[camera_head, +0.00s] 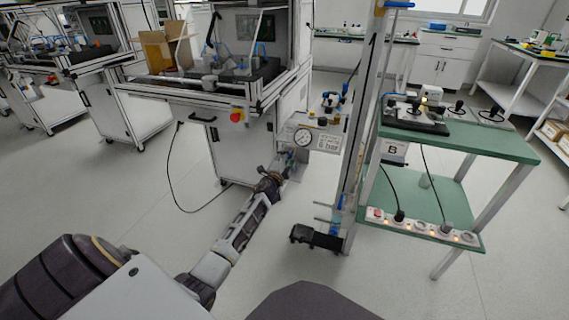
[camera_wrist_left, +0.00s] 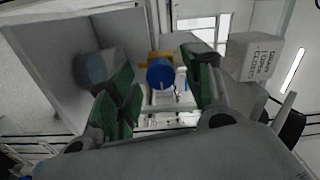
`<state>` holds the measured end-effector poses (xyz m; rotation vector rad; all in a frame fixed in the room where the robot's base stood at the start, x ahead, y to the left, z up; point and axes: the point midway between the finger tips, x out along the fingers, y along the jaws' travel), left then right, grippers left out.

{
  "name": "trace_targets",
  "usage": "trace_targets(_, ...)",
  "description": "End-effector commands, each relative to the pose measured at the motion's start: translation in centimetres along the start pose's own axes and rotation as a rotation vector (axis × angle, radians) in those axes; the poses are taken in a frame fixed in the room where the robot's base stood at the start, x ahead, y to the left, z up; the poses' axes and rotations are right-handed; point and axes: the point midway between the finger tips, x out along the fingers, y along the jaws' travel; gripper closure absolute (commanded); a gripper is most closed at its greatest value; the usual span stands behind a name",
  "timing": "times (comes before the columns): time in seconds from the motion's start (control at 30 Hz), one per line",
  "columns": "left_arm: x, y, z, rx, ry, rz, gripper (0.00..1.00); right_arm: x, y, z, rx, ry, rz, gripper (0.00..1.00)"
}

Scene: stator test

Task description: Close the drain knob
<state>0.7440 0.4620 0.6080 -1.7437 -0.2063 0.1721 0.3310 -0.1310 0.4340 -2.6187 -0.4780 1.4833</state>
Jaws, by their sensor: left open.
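A blue round knob (camera_wrist_left: 160,74) with a brass-coloured part behind it shows in the left wrist view. I take it to be the drain knob. My left gripper (camera_wrist_left: 163,92) is open, with one green-padded finger on each side of the knob in this view. I cannot tell whether either finger touches it. In the head view my left gripper (camera_head: 287,163) reaches up just below the gauge panel (camera_head: 303,137) on the side of the white machine cabinet. The knob is too small to make out there. My right gripper is not in view.
A pale box with printed text (camera_wrist_left: 256,57) is close by the right finger, and a grey-blue cylinder (camera_wrist_left: 100,68) is by the left finger. A green-topped bench (camera_head: 480,141) stands to the right, with a power strip (camera_head: 420,226) on its lower shelf. Open floor lies left.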

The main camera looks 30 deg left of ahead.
Motion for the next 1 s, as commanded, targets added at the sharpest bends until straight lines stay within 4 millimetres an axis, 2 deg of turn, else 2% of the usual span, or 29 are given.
trace_targets(0.37,-1.5,0.1,0.0,0.001,0.000,0.001,0.51,0.0,0.1,0.2,-0.002,-0.004,0.002,0.68)
trace_targets(1.0,-6.6,0.1,0.0,0.000,0.000,0.002,0.51,0.1,0.2,0.3,-0.002,-0.006,0.003,0.68)
